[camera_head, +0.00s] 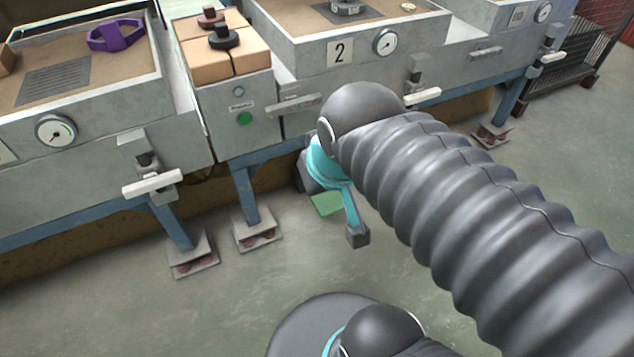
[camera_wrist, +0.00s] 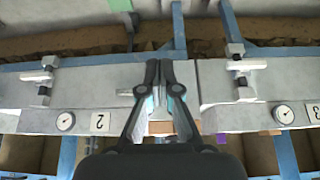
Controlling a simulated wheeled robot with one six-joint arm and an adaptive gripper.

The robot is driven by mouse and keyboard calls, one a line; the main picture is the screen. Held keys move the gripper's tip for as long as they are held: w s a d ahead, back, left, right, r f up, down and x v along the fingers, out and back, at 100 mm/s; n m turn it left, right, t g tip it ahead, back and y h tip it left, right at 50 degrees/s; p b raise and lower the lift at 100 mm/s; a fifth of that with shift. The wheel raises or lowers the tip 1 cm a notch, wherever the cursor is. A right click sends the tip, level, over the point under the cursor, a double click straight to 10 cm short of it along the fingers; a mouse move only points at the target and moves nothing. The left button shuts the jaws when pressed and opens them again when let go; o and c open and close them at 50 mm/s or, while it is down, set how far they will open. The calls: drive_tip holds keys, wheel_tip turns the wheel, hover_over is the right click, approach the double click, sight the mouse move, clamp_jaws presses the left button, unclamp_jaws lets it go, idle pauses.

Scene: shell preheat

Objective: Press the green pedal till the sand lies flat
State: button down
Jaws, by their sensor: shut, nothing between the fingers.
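The green pedal (camera_head: 326,205) shows low near the floor in the head view, beside the front of bin 2, partly covered by my arm. In the wrist view a small green patch (camera_wrist: 120,4) is cut by the top edge; I cannot tell if it is the pedal. Brown sand (camera_head: 290,14) fills bin 2, and sand (camera_head: 90,46) also lies in the left bin; its exact levelness cannot be told. My gripper (camera_wrist: 163,64) is shut and empty in the wrist view. It points toward the bin fronts, with no contact with the pedal visible.
A cabinet (camera_head: 237,106) with a green button (camera_head: 244,119) stands left of bin 2. White-handled levers (camera_head: 152,184) stick out from the bin fronts. Blue legs (camera_head: 245,194) stand on foot plates. The floor (camera_head: 110,310) in front is clear.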

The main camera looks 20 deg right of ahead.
drive_tip(key=w+d+f+m+g+y+b, duration=0.1)
drive_tip(key=w+d+f+m+y, duration=0.15)
drive_tip(key=w+f+m, duration=0.6)
drive_tip(key=w+d+f+m+y+b, duration=0.1)
drive_tip(key=w+f+m+y+b, duration=0.15)
drive_tip(key=w+f, duration=1.15)
drive_tip(key=w+d+f+m+t+h, duration=0.1)
drive_tip(key=w+d+f+m+t, duration=0.1)
drive_tip(key=w+d+f+m, duration=0.4)
drive_tip(key=w+d+f+m+t+h, duration=0.1)
drive_tip(key=w+d+f+m+h, duration=0.1)
drive_tip(key=w+d+f+m, duration=0.5)
wheel_tip(320, 180, down, 7)
drive_tip(key=w+d, duration=0.1)
drive_tip(key=d, duration=0.2)
drive_tip(key=shift+w+r+t, duration=0.2)
drive_tip(key=shift+w+t, duration=0.2)
